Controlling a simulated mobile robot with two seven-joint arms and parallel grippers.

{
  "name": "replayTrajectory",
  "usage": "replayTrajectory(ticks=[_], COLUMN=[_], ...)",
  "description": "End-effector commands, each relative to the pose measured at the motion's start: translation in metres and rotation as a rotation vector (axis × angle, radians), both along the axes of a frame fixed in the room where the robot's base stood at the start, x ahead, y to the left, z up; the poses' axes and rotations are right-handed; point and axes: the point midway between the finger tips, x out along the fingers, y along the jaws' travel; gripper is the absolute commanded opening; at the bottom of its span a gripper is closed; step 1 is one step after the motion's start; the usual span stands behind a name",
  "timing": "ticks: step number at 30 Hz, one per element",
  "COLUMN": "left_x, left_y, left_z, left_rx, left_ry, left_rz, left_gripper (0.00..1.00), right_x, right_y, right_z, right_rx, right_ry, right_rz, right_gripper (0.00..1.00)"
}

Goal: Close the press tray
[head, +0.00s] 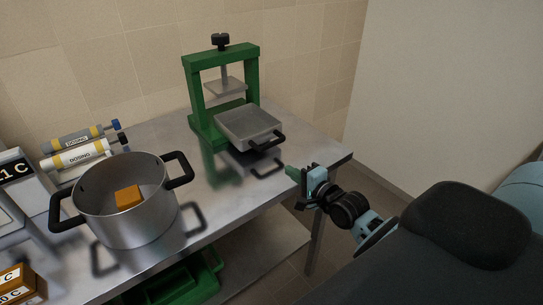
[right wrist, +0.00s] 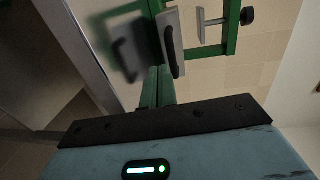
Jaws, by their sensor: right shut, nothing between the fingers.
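The press (head: 196,100) is a green frame with a black knob on top, standing at the back of the metal table. Its grey tray (head: 249,127) sticks out in front of the frame, with a black handle (head: 266,141) on its front edge. In the right wrist view the tray (right wrist: 176,30) and handle (right wrist: 168,50) show beyond my fingertips. My right gripper (head: 291,173) is shut and empty, just right of and in front of the handle, apart from it. It also shows in the right wrist view (right wrist: 158,75). My left gripper is not in view.
A steel pot (head: 126,211) with an orange block (head: 128,197) inside stands at the front left of the table (head: 233,195). Two dosing tubes (head: 75,157) lie behind it. A green crate (head: 180,284) sits on the lower shelf. The tabletop between pot and press is clear.

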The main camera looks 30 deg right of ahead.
Motion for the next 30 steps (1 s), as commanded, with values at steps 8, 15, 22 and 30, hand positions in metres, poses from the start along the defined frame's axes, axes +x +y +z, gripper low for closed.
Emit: replayTrajectory(ticks=[8, 15, 22, 30], left_x=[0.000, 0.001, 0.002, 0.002], left_y=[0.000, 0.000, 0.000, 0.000], left_z=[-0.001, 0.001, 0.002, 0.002], left_rx=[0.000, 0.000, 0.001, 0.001], left_ry=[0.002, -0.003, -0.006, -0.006], left_rz=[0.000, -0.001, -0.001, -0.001], left_gripper=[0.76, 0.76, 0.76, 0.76], right_x=[0.046, 0.080, 0.096, 0.099], right_y=[0.004, 0.007, 0.009, 0.009], right_z=[-0.006, -0.002, -0.001, -0.001], right_rx=[-0.001, -0.003, -0.002, -0.002], right_ry=[-0.001, -0.002, -0.001, 0.000], right_rz=[0.000, -0.001, -0.001, -0.001], right_gripper=[0.00, 0.00, 0.00, 0.00])
